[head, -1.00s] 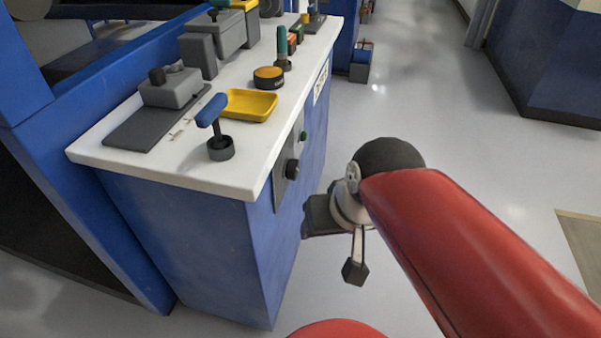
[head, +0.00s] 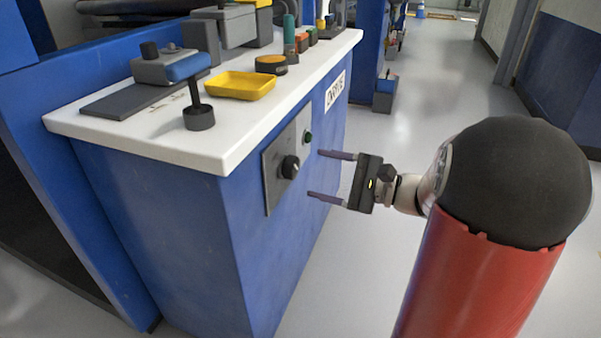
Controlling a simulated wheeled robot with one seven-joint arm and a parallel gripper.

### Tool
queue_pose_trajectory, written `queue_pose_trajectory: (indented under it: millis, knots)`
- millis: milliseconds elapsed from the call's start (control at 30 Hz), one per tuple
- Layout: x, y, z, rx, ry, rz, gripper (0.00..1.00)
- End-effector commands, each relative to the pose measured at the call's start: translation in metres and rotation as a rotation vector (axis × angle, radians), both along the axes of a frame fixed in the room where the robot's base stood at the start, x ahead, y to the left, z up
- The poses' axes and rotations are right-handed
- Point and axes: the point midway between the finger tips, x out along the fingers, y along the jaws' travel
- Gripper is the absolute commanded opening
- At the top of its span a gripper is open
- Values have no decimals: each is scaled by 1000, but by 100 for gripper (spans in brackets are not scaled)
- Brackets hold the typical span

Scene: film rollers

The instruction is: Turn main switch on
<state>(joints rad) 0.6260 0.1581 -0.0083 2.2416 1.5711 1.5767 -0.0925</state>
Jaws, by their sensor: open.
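A grey switch plate (head: 274,188) is on the side of the blue cabinet. It carries a black rotary knob (head: 290,167), which looks like the main switch, and a small green button (head: 308,138) above and to the right. My gripper (head: 317,174) is open and empty, with its two fingers spread one above the other and pointing left toward the cabinet side. The fingertips are just right of the knob in the picture. I cannot tell whether they touch the cabinet. The knob's exact setting is too small to read.
The cabinet's white top (head: 150,140) overhangs the side above the plate. On it stand a blue-handled lever (head: 198,118), a yellow tray (head: 240,86) and a yellow-black round button (head: 271,64). The grey floor (head: 430,90) right of the cabinet is clear.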

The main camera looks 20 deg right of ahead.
Motion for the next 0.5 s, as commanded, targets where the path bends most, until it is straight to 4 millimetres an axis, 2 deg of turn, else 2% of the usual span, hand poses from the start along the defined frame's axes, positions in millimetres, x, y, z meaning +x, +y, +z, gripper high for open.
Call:
queue_pose_trajectory:
  millis: [200, 500]
  knots:
    - [20, 30, -1, -3, 1, 5, 68]
    - [31, 45, 0, -2, 1, 2, 68]
